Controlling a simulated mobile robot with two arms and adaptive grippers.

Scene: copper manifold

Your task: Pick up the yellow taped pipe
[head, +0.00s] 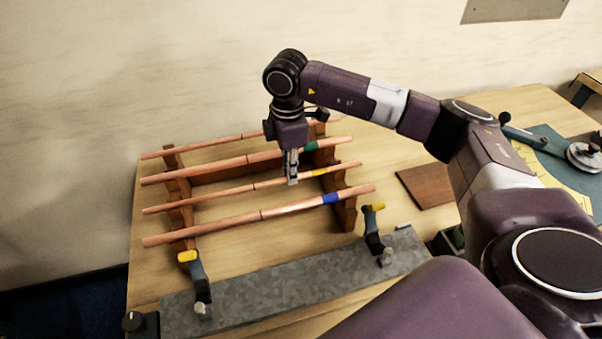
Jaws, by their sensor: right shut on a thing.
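The yellow taped pipe (220,194) is a copper pipe with a yellow band right of its middle. It lies third from the back across a brown wooden rack (347,210). My right gripper (292,180) points down from above and is shut on this pipe, just left of the yellow band. The fingers hide a short stretch of the pipe. The pipe appears still level with the rack's supports; I cannot tell whether it is lifted. My left gripper is not in view.
A green-taped pipe (210,173) lies behind and a blue-taped pipe (215,228) in front, both close. Another pipe (205,146) is at the back. Two clamps (374,232) stand at a grey slab (300,287) in front. A brown board (425,185) lies right.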

